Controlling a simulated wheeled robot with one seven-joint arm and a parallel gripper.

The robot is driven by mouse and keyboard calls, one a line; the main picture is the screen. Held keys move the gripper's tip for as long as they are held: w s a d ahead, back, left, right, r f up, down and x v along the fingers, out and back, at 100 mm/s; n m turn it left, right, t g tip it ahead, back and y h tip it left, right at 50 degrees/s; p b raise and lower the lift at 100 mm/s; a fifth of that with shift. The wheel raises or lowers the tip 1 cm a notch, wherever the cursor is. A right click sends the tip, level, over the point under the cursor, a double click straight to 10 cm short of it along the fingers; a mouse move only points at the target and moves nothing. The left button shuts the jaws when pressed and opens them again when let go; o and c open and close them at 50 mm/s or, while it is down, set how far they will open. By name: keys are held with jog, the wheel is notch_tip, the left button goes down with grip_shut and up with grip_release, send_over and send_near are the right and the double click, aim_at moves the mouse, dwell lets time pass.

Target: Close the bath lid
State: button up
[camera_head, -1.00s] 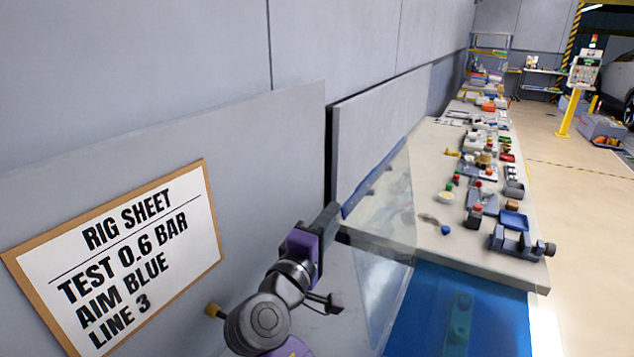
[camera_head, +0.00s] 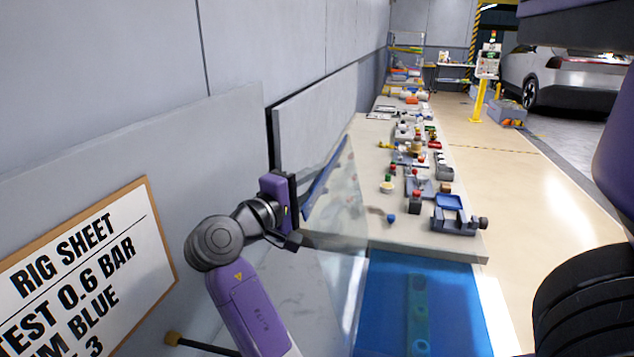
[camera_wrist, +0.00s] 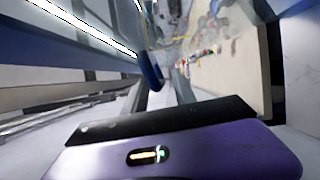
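The bath (camera_head: 372,310) is a blue basin at the lower middle of the head view, with a faint green shape under its surface. Its clear lid (camera_head: 348,205) stands raised and tilted at the bath's left side, with a blue bar (camera_head: 325,178) along its upper edge. My gripper (camera_head: 292,203) is just left of the lid, near the lower end of the blue bar. I cannot tell whether it touches. In the wrist view a clear panel with blue edging (camera_wrist: 95,35) passes close by at upper left.
The long bench (camera_head: 345,235) beyond the bath carries many small parts and a blue-and-grey vise-like fixture (camera_head: 458,218). The rig sheet board (camera_head: 80,275) is on the wall at left. Open floor (camera_head: 530,200) lies right of the bench, with a car (camera_head: 580,75) beyond.

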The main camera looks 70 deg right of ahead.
jog(key=shift+s+d, duration=0.2)
jog(key=shift+d, duration=0.25)
jog(key=shift+c, duration=0.4)
grip_shut()
dwell(0.8)
